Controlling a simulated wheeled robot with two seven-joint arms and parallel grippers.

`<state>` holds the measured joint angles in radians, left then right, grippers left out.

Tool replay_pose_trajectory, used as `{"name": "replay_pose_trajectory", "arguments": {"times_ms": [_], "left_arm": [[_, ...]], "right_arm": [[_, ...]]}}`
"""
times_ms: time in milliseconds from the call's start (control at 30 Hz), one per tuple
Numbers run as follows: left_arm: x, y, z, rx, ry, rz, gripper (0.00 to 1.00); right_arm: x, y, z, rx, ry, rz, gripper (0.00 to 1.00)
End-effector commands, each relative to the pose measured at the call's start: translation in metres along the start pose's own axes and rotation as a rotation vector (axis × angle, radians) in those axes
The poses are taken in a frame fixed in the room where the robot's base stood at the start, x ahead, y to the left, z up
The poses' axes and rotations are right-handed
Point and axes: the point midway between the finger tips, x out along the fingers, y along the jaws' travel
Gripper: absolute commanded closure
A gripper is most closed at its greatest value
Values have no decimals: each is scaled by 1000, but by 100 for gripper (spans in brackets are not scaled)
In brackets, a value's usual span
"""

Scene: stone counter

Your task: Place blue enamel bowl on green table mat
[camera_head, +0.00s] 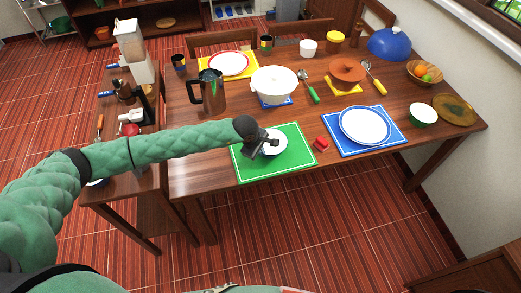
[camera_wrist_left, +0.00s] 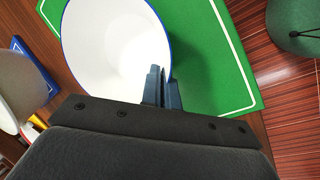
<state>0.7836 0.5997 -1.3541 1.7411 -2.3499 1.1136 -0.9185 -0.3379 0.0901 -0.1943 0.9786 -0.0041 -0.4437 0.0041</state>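The blue enamel bowl, white inside with a thin blue rim, shows large in the left wrist view (camera_wrist_left: 110,45). In the head view the bowl (camera_head: 275,146) is over the green table mat (camera_head: 250,170), partly hidden by my left gripper (camera_head: 266,143). The mat has a white border line and also shows in the wrist view (camera_wrist_left: 205,70). My left gripper's two fingers (camera_wrist_left: 163,88) are close together on the bowl's rim. I cannot tell whether the bowl touches the mat or hangs just above it. My right gripper is out of view.
A red block (camera_head: 321,144) lies just right of the green mat. Further right is a blue mat (camera_head: 345,149) with a plate (camera_head: 365,125). A dark pitcher (camera_head: 211,92) and a white pot (camera_head: 274,84) stand behind. The table's front edge is close to the mat.

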Motion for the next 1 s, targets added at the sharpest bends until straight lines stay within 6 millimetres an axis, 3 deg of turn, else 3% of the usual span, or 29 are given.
{"name": "replay_pose_trajectory", "arguments": {"times_ms": [367,500,1000], "left_arm": [[2,0,0,0,-1,1,100],[2,0,0,0,-1,0,76],[-2,0,0,0,-1,1,76]], "right_arm": [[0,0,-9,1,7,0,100],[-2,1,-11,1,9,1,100],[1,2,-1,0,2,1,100]]}}
